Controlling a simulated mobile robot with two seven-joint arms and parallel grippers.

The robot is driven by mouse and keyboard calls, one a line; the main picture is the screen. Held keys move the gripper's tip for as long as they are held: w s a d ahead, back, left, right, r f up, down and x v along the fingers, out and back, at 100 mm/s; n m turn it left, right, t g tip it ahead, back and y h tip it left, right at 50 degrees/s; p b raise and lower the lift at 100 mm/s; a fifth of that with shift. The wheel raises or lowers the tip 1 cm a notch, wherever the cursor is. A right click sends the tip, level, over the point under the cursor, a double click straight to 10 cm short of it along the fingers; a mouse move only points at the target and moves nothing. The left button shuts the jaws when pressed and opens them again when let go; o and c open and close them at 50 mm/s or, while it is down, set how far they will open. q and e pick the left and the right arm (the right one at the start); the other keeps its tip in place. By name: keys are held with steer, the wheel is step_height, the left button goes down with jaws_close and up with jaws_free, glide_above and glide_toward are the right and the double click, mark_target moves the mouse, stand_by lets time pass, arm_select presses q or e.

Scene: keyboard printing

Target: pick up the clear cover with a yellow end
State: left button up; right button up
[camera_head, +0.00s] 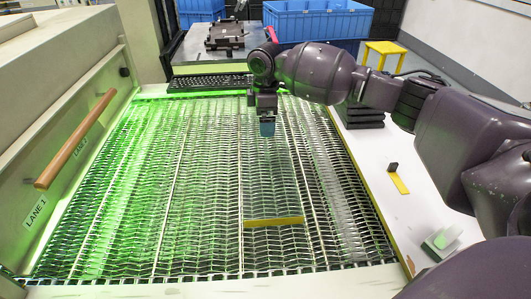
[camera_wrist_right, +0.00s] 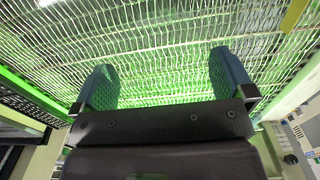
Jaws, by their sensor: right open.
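The clear cover (camera_head: 272,190) lies on the mesh conveyor (camera_head: 130,190), with the mesh showing through it. Its yellow end (camera_head: 273,222) is the edge nearest me; a yellow strip (camera_wrist_right: 294,15), likely that end, shows at the top right in the right wrist view. My right gripper (camera_head: 267,128) is over the mesh near the far part of the cover, away from the yellow end. Its blue-green fingers are spread with nothing between them in the right wrist view (camera_wrist_right: 164,82). The gap between fingertips and cover is unclear. My left gripper is not in view.
A black keyboard (camera_head: 208,82) lies across the far end of the conveyor. A machine wall with a wooden handle (camera_head: 75,140) borders the left. A white side surface (camera_head: 375,165) on the right bears a black stack (camera_head: 362,115) and a small yellow-ended piece (camera_head: 398,182).

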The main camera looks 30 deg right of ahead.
steer(key=b, duration=0.1)
glide_above(266, 149)
steer(key=f, duration=0.5)
steer(key=shift+w, duration=0.2)
steer(key=shift+f, duration=0.65)
step_height(266, 149, down, 4)
steer(key=shift+s+f+b, duration=0.1)
steer(key=shift+f+b, duration=0.05)
steer(key=shift+b, duration=0.5)
steer(key=c, duration=0.8)
steer(key=shift+r, duration=0.7)
steer(key=shift+r+p, duration=2)
steer(key=shift+r, duration=7.45)
